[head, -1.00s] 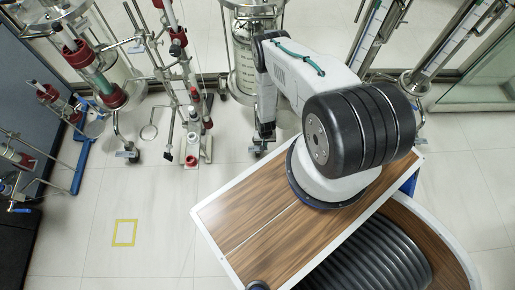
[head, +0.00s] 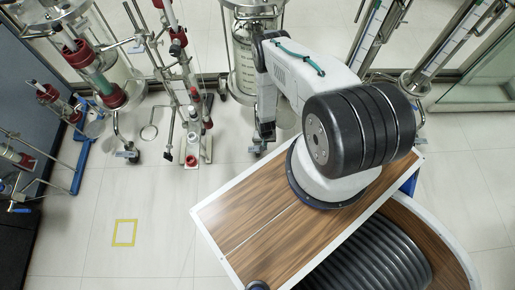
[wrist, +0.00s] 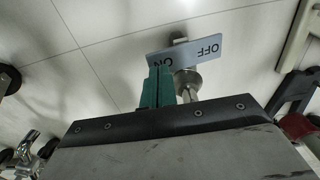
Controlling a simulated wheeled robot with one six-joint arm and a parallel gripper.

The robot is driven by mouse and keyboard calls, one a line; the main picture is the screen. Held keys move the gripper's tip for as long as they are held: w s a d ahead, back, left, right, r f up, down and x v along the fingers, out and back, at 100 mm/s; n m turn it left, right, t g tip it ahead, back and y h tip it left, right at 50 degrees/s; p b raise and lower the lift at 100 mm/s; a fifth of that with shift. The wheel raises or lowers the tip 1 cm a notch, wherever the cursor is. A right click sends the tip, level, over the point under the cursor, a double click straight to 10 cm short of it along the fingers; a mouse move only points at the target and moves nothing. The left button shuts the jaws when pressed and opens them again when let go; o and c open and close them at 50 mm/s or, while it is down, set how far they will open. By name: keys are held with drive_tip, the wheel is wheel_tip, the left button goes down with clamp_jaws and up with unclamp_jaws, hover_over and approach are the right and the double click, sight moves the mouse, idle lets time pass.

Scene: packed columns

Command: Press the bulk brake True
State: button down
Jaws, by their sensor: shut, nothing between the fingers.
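A grey-blue plate (wrist: 196,49) marked ON and OFF shows in the wrist view, with its lettering upside down. It sits at the top of a metal fitting (wrist: 187,82). My gripper (wrist: 158,74) has its green fingers together, with nothing between them. The fingertips overlap the ON end in the picture; I cannot tell whether they touch it. The OFF end is uncovered to the right. In the head view the end of my arm (head: 264,133) hangs low beside a glass column (head: 246,55), and the plate is not discernible there.
Glass columns on wheeled metal stands crowd the back. A stand with red clamps (head: 193,157) is left of my arm. A dark caster (wrist: 8,79) is at the wrist view's left edge. Open floor (head: 150,215) with a yellow square (head: 124,233) lies at front left.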

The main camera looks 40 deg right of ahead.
wheel_tip(320, 180, up, 8)
idle(1.0)
idle(0.4)
